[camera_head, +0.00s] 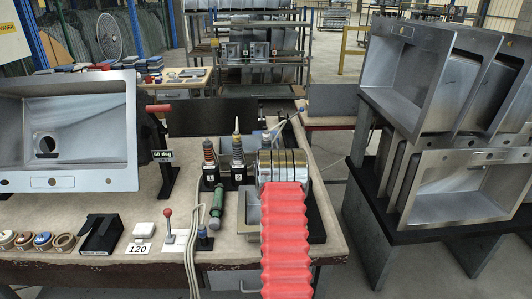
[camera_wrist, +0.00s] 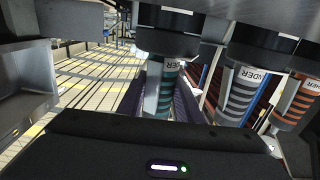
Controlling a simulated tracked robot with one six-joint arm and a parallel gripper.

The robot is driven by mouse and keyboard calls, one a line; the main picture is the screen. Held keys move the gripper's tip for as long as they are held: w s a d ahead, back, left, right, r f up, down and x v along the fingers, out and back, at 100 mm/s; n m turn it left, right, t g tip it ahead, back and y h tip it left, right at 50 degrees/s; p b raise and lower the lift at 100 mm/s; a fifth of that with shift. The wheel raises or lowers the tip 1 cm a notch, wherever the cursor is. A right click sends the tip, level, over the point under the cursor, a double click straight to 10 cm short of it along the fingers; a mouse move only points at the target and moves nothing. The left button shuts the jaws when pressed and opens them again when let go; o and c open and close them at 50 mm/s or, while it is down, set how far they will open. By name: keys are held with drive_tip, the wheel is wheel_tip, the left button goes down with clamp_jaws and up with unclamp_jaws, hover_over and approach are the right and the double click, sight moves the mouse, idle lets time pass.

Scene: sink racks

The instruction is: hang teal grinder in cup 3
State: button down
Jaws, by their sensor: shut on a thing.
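The teal grinder (camera_wrist: 172,88) is between the two dark fingers of my gripper (camera_wrist: 168,92) in the wrist view, with the gripper shut on it. Its black end meets a dark cup (camera_wrist: 172,45) at the picture's top, in line with two other grinders; whether it is fully seated I cannot tell. The grey grinder (camera_wrist: 238,95) and the orange grinder (camera_wrist: 298,102) are beside it in their own dark cups. In the head view the orange grinder (camera_head: 209,152) and the grey grinder (camera_head: 238,147) stand upright; my arm largely hides the teal one and the gripper.
A steel sink (camera_head: 70,165) stands at the bench's left. A green cylinder (camera_head: 218,205) lies before the cups. Stacked sinks (camera_head: 465,185) stand right, beyond a floor gap.

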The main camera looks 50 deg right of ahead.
drive_tip(key=shift+r, duration=0.15)
drive_tip(key=c, duration=1.3)
unclamp_jaws()
drive_tip(key=shift+o, duration=0.6)
drive_tip(key=shift+f, duration=0.3)
drive_tip(key=shift+s+a+r, duration=0.1)
drive_tip(key=shift+s+a, duration=0.4)
drive_tip(key=shift+a, duration=0.05)
drive_tip(key=v, duration=1.2)
drive_tip(key=shift+s+a+r, duration=0.1)
drive_tip(key=shift+s, duration=0.05)
